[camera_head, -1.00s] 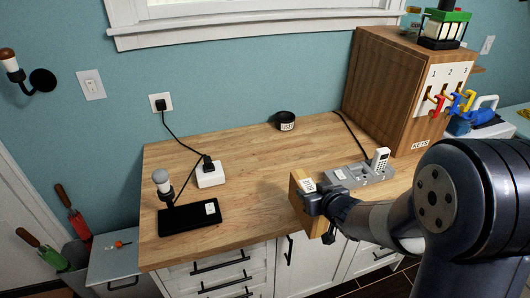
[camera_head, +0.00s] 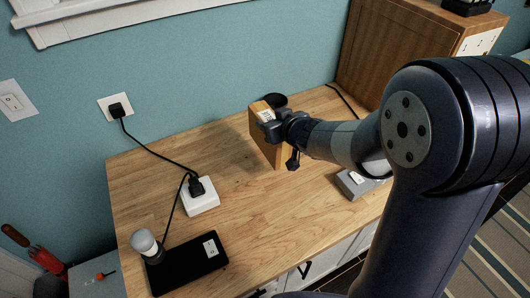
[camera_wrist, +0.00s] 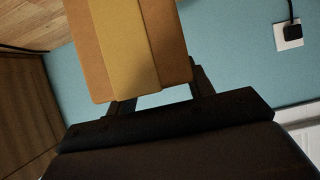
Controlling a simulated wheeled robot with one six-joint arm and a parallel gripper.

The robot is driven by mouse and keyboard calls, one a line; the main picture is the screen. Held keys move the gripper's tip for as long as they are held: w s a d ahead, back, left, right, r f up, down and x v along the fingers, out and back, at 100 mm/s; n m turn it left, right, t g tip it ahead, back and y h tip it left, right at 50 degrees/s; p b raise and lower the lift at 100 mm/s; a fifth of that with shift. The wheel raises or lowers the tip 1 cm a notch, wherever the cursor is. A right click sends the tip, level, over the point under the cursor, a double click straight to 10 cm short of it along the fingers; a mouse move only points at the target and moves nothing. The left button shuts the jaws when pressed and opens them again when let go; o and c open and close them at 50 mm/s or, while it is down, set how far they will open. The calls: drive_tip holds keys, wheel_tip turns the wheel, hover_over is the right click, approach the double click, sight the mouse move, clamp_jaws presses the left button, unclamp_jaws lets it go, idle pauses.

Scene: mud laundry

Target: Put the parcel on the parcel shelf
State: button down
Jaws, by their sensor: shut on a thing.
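The parcel (camera_head: 267,151) is a brown cardboard box with a lighter tape strip and a white label. In the head view it is held upright over the back part of the wooden counter, in front of the black round pot. My gripper (camera_head: 272,128) is shut on the parcel, which also fills the top of the wrist view (camera_wrist: 140,50) between the dark fingers (camera_wrist: 155,98). I cannot tell whether its lower edge touches the counter. I cannot make out a parcel shelf in these views.
The wooden counter (camera_head: 240,215) has free room in its middle. A white plug box (camera_head: 200,198), a lamp (camera_head: 145,245) and a black pad (camera_head: 190,267) are at its left. A wooden cabinet (camera_head: 385,45) stands at the back right. The black pot (camera_head: 275,100) is close behind the parcel.

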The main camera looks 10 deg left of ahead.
wheel_tip(320, 180, down, 9)
drive_tip(key=shift+r+b, duration=0.1)
drive_tip(key=shift+b, duration=0.9)
drive_tip(key=shift+f, duration=0.2)
drive_tip(key=c, duration=0.6)
unclamp_jaws()
drive_tip(key=shift+c, duration=0.2)
drive_tip(key=shift+r, duration=0.1)
